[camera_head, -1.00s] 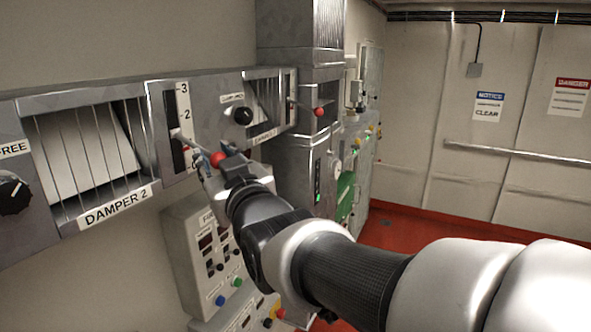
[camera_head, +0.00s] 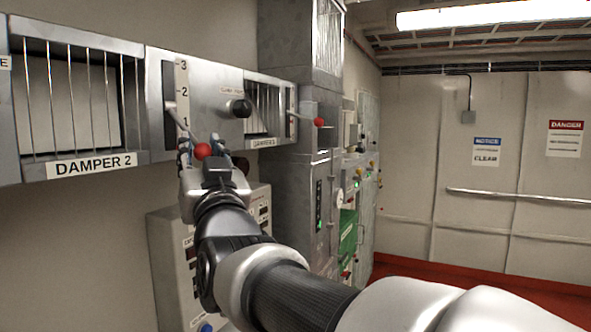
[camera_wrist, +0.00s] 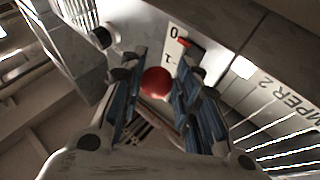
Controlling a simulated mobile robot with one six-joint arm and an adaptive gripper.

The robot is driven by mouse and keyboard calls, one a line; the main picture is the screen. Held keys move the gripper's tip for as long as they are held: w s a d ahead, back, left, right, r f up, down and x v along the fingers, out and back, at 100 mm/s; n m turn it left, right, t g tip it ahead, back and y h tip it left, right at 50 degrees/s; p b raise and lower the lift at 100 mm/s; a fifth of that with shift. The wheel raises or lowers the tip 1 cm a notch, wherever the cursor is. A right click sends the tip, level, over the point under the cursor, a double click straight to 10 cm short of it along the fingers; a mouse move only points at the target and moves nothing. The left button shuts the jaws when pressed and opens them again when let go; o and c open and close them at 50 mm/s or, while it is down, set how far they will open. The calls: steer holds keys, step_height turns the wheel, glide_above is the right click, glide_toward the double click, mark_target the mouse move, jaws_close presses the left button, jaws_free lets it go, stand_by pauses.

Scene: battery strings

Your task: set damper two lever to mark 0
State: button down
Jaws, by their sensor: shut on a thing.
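The damper two lever is a thin rod ending in a red ball knob (camera_head: 203,151). It comes out of a dark vertical slot (camera_head: 169,90) at the right of the DAMPER 2 window (camera_head: 70,100). The scale (camera_head: 182,90) beside the slot shows 3, 2 and 1 from the top. My gripper (camera_head: 203,160) is shut on the knob, with the rod angled down toward it. In the wrist view the red knob (camera_wrist: 156,83) sits between the blue fingers. The 0 and a red mark (camera_wrist: 184,42) show beyond them. Which mark the lever stands at is unclear.
A second damper with its own red-knobbed lever (camera_head: 318,122) is to the right, with a black knob (camera_head: 240,108) between. A control box (camera_head: 175,265) with buttons is below my gripper. A tall grey cabinet (camera_head: 300,190) stands to the right.

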steer(key=shift+w+m+t+b, duration=0.1)
steer(key=shift+m+t+b, duration=0.2)
steer(key=shift+b, duration=0.25)
steer(key=c, duration=1.6)
jaws_free()
steer(key=o, duration=0.3)
steer(key=shift+w+d+f, duration=0.1)
steer(key=shift+w+f, duration=0.05)
steer(key=v, duration=1.2)
